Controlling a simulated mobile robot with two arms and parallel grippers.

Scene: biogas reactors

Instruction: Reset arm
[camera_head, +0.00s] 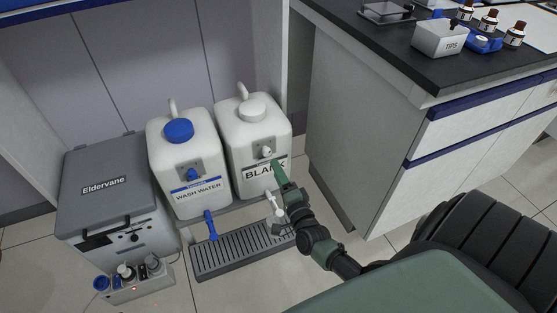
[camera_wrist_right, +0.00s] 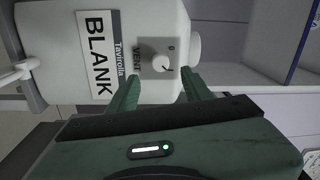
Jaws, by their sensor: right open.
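My right gripper (camera_head: 277,176) reaches in from the right and sits in front of the white BLANK jug (camera_head: 250,125). In the right wrist view the two green fingers of my right gripper (camera_wrist_right: 155,92) are apart, with nothing seen between them. The BLANK jug's white vent knob (camera_wrist_right: 161,64) shows just beyond the fingertips. The knob also shows in the head view (camera_head: 266,152), just above the gripper. I cannot tell whether a finger touches the jug. My left gripper is in neither view.
A white WASH WATER jug (camera_head: 185,150) with a blue cap stands left of the BLANK jug. A grated drip tray (camera_head: 240,250) lies below both taps. A grey Eldervane box (camera_head: 105,190) stands at left. A bench cabinet (camera_head: 370,120) closes off the right side.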

